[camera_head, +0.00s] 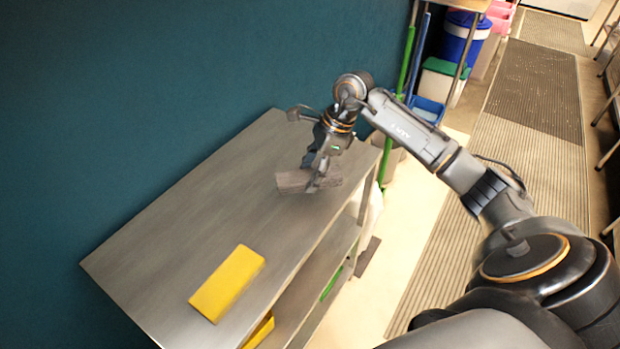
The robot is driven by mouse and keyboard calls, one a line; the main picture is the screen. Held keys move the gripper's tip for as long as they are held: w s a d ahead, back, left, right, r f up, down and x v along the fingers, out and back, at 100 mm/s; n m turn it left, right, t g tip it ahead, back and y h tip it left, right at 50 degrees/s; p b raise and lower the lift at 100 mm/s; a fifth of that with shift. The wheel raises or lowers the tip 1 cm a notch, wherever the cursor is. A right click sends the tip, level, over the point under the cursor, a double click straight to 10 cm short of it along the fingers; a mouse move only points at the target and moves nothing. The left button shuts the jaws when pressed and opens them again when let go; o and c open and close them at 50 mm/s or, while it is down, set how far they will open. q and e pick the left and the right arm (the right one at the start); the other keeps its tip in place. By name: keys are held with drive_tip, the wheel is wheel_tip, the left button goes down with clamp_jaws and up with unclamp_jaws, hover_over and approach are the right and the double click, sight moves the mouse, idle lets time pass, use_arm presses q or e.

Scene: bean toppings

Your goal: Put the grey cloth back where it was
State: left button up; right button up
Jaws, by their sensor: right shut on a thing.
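The grey cloth (294,181) is a small folded grey-brown bundle at the far part of the metal table (180,240). My right gripper (318,180) reaches in from the right and points down over the table. It is shut on the grey cloth, with the fingers partly hiding it. The cloth is at or just above the tabletop; I cannot tell whether it touches. My left gripper is not in view.
A yellow block or cloth (227,283) lies on the table's near end. A lower shelf (300,290) holds another yellow item (260,331). A blue wall (150,110) runs along the table's left side. A green pole (398,100) and bins (440,80) stand beyond. The middle tabletop is clear.

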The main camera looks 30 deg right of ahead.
drive_tip(key=shift+w+d+f, duration=0.3)
drive_tip(key=shift+w+f, duration=0.25)
drive_tip(key=shift+f, duration=0.2)
wheel_tip(320, 180, down, 2)
drive_tip(key=shift+f+p, duration=0.15)
drive_tip(key=shift+p, duration=0.45)
drive_tip(key=shift+f, duration=0.3)
drive_tip(key=shift+f, duration=0.1)
drive_tip(key=shift+f+b, duration=0.15)
drive_tip(key=shift+b, duration=0.15)
drive_tip(key=o, duration=1.3)
